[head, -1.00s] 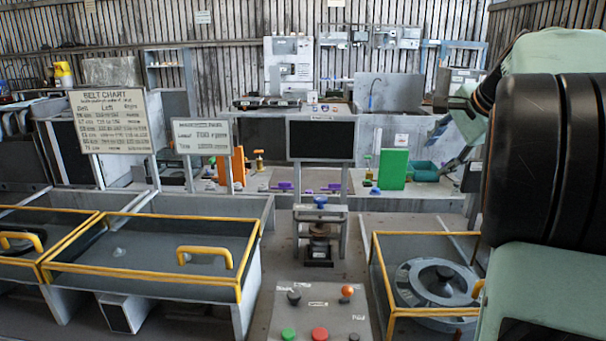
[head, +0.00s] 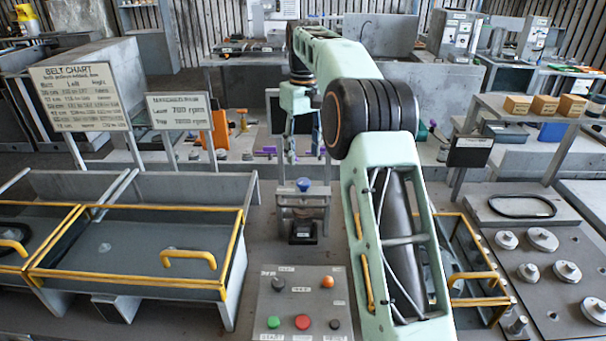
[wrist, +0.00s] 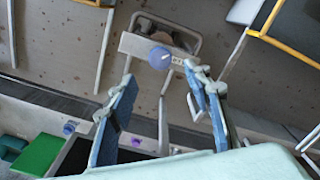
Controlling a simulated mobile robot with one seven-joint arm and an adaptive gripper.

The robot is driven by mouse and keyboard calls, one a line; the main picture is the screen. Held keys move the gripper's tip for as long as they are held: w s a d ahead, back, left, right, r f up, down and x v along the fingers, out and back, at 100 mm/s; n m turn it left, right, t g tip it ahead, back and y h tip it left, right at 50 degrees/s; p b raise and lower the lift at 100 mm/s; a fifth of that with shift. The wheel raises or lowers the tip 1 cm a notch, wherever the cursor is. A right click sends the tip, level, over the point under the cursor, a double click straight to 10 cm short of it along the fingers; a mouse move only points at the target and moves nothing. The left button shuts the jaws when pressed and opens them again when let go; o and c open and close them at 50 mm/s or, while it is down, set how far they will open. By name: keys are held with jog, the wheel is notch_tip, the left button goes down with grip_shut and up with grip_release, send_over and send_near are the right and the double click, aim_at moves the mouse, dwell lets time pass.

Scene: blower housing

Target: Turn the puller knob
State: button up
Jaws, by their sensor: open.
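The puller knob (head: 303,184) is a small blue knob on top of a grey puller frame (head: 302,203), which stands behind the button panel. In the wrist view the knob (wrist: 159,57) is blue-violet with a pale mark, on a light crossbar. My gripper (head: 304,153) hangs from the arm above the knob in the head view. In the wrist view the blue fingers of my gripper (wrist: 160,73) are spread wide and empty, with the knob just beyond their tips, roughly centred between them. I see no contact.
A control panel (head: 303,303) with red and green buttons is in front of the puller. Yellow-edged bins stand left (head: 130,250) and right (head: 470,275). A dark screen (head: 276,112) stands behind the gripper. A plate of metal pulleys (head: 545,270) lies at right.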

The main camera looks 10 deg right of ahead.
aim_at(304, 181)
notch_tip(304, 181, down, 8)
jog(key=shift+f, duration=0.1)
dwell(0.4)
jog(key=c, duration=1.1)
jog(key=shift+c, duration=0.3)
